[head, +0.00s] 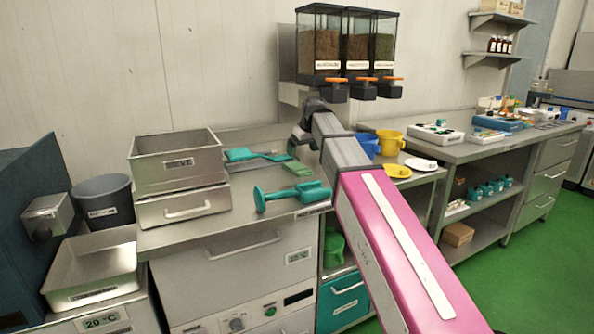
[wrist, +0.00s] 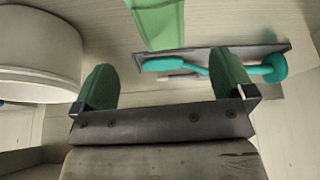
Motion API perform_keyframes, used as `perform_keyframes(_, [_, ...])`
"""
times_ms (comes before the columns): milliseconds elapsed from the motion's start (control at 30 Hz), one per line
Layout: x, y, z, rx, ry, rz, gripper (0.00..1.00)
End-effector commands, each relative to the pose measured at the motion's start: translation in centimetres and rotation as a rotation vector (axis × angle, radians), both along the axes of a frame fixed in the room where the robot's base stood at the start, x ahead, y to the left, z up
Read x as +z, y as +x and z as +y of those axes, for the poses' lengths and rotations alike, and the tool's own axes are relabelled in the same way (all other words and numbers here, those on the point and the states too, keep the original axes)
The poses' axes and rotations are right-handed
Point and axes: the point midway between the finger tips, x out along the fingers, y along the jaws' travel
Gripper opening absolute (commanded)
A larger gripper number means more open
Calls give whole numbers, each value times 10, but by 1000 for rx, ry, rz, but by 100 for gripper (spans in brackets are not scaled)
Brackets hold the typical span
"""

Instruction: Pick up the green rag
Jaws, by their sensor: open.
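The green rag (head: 297,168) appears as a small light green patch on the steel counter in the head view, just below the end of my arm. In the wrist view a pale green piece that looks like the rag (wrist: 158,20) shows at the top edge, partly cut off. My gripper (wrist: 166,66) is open, with its two green fingers wide apart and nothing between them. The rag is beyond the fingertips and apart from them. In the head view my gripper (head: 298,140) is small and partly hidden by my arm.
A teal brush-like tool (head: 256,155) and a teal scoop-like tool (head: 292,195) lie close to the rag. Stacked steel boxes (head: 178,165) stand to the left. Dispensers (head: 345,50) hang above. Blue and yellow jugs (head: 390,142) are on the right.

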Motion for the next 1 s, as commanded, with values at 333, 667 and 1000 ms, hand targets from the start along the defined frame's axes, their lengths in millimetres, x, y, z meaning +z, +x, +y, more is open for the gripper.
perform_keyframes(333, [-31, 10, 8, 1, 0, -2, 100])
perform_keyframes(667, [-66, 19, 17, 1, -1, 1, 100])
perform_keyframes(1000, [-77, 23, 20, 1, 0, -2, 100])
